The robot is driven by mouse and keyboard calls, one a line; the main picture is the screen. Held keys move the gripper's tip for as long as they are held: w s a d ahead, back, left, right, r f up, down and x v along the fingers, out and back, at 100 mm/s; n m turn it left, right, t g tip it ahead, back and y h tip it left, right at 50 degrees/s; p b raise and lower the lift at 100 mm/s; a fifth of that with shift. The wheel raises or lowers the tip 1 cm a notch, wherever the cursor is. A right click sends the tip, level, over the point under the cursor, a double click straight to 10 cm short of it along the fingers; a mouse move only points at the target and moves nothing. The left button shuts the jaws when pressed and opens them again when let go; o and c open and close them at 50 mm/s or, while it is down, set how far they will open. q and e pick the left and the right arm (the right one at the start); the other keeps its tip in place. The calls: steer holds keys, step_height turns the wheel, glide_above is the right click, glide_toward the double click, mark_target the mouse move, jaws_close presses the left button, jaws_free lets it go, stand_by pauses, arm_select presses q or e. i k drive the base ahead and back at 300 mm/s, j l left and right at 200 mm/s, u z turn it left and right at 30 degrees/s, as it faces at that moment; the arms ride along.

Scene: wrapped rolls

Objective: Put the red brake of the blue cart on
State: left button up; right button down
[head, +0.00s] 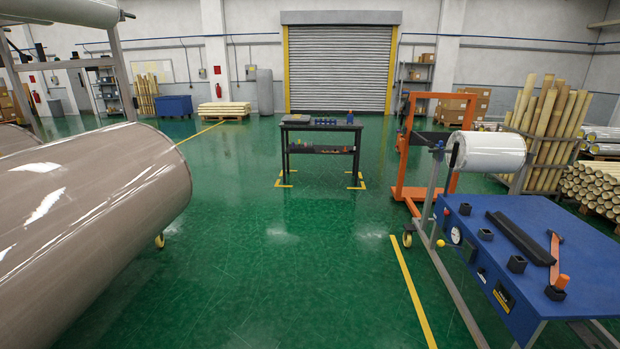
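The blue-topped cart (575,215) stands at the right, with a grey frame that carries a white roll (490,152). A small red part (446,211) shows on its left side near a round white gauge (456,236). I cannot tell whether this is the brake or how it is set. A yellow caster (407,240) shows at the frame's far lower corner. The cart's lower right part is out of the picture. Neither of my grippers is in view.
A large brown wrapped roll (90,220) fills the left side. An orange lifting frame (411,190) stands behind the cart. A black table (320,128) stands further back. Green floor (290,280) between roll and cart is clear, with a yellow line (412,290) beside the cart.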

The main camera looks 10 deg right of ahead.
mark_target(447, 212)
steer(key=i+z, duration=0.25)
steer(key=i, duration=0.35)
steer(key=i+z, duration=0.25)
steer(key=i, duration=0.3)
steer(key=i+j+z, duration=0.25)
steer(key=i, duration=0.3)
steer(key=i+j+z, duration=0.25)
steer(key=i, duration=0.3)
steer(key=i+j+z, duration=0.25)
steer(key=i+j, duration=0.25)
